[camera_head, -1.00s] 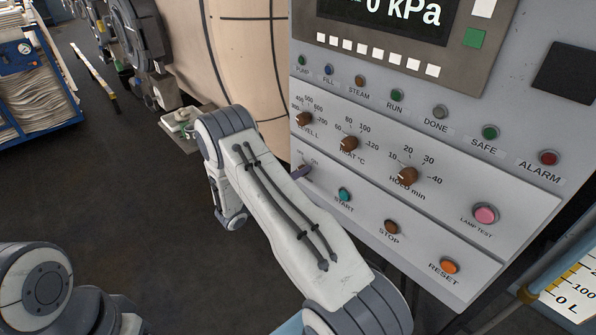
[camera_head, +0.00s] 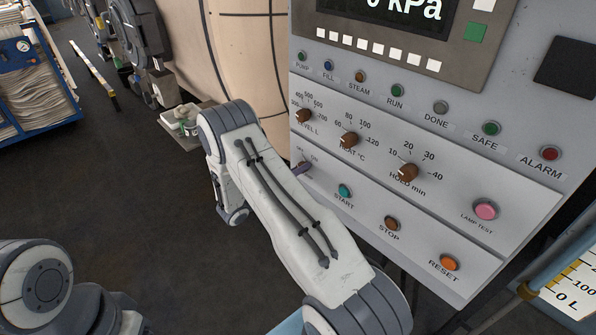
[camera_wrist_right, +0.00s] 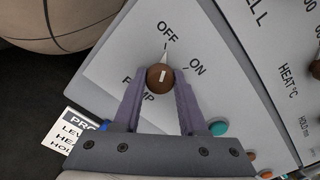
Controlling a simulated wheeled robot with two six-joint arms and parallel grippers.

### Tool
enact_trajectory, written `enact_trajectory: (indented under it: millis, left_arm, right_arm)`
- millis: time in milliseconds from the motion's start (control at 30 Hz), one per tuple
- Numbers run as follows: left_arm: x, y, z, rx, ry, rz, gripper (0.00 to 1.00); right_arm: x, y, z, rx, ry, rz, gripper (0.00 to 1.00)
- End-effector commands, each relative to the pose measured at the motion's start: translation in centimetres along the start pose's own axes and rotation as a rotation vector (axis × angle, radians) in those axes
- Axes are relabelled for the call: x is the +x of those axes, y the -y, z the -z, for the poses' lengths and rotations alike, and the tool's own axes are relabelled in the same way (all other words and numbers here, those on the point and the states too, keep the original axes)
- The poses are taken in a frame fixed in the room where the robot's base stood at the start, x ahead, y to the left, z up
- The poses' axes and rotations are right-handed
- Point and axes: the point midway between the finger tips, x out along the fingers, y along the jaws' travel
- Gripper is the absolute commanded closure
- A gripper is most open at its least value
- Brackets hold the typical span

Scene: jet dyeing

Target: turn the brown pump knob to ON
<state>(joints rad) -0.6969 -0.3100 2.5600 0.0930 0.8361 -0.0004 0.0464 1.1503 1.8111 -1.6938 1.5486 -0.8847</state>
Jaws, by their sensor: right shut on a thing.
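The brown pump knob (camera_wrist_right: 161,76) shows in the right wrist view, on the grey panel above the PUMP label. Its white mark points roughly up toward OFF; the ON tick is to its right. My right gripper (camera_wrist_right: 159,88) has one purple finger on each side of the knob and is shut on it. In the head view, a purple finger of this gripper (camera_head: 302,168) shows at the panel's left edge by the ON label, and the knob is largely hidden there. Only a link of my left arm shows at lower left; its gripper is out of view.
Close to the knob are the teal START button (camera_head: 344,191), the brown STOP button (camera_head: 391,223) and the LEVEL knob (camera_head: 304,115). The orange RESET button (camera_head: 449,263) is farther right. Dark open floor (camera_head: 150,200) lies left of the panel.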

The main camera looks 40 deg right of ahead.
Motion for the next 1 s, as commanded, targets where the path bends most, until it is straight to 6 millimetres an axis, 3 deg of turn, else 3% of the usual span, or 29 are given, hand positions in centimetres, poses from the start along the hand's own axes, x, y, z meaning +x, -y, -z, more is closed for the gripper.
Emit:
enact_trajectory:
  millis: [1000]
  left_arm:
    - [7.6, 0.6, -0.4, 0.000, 0.000, 0.000, 0.42]
  right_arm:
    - [-0.1, -0.3, 0.3, 0.891, 0.000, -0.002, 1.00]
